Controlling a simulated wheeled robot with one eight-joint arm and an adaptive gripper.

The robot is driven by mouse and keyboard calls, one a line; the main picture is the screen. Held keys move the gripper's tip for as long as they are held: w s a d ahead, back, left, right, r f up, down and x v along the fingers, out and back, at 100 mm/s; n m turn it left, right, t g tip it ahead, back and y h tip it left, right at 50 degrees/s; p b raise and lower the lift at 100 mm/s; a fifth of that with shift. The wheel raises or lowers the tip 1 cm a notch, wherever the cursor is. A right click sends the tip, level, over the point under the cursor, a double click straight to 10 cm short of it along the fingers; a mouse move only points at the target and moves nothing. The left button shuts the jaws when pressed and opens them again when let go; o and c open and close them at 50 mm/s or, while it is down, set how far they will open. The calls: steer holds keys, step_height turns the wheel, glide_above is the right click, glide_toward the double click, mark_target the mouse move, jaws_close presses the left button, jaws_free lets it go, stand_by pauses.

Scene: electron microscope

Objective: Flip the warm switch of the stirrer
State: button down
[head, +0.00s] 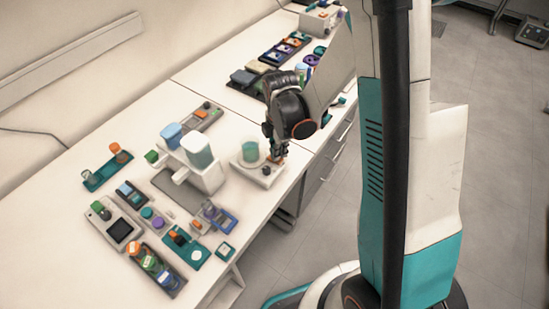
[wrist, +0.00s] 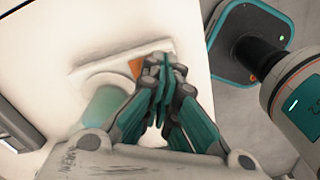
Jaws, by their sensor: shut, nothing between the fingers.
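The stirrer (head: 243,170) is a pale, low unit near the front edge of the bench. A beaker with green liquid (head: 250,151) stands on it. In the wrist view, the stirrer (wrist: 95,75) and the blurred beaker (wrist: 104,104) lie left of my fingers. An orange part (wrist: 136,67), perhaps the warm switch, shows right beside the fingertips. My gripper (head: 277,155) points down over the stirrer's right side. It is shut and empty, and its fingertips also show in the wrist view (wrist: 164,66). I cannot tell whether they touch the switch, which they partly hide.
A white device with clear containers (head: 205,178) stands just left of the stirrer. Racks and small tools cover the bench farther left, such as a dark rack of bottles (head: 157,269). More trays (head: 287,47) lie at the back. Open floor (head: 500,150) lies right.

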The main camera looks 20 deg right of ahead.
steer(key=shift+f+b, duration=0.8)
steer(key=shift+f, duration=0.15)
stand_by(0.4)
steer(key=shift+r, duration=0.15)
steer(key=shift+r+p, duration=2.3)
steer(key=shift+r, duration=1.1)
steer(key=shift+r, duration=0.1)
steer(key=s+r+m+t, duration=0.3)
steer(key=s+r+m, duration=0.4)
steer(key=r+m, duration=0.2)
steer(key=s+r+m+t, duration=0.4)
steer(key=s+r+m, duration=0.4)
steer(key=r+m, duration=0.2)
steer(key=shift+r, duration=1.4)
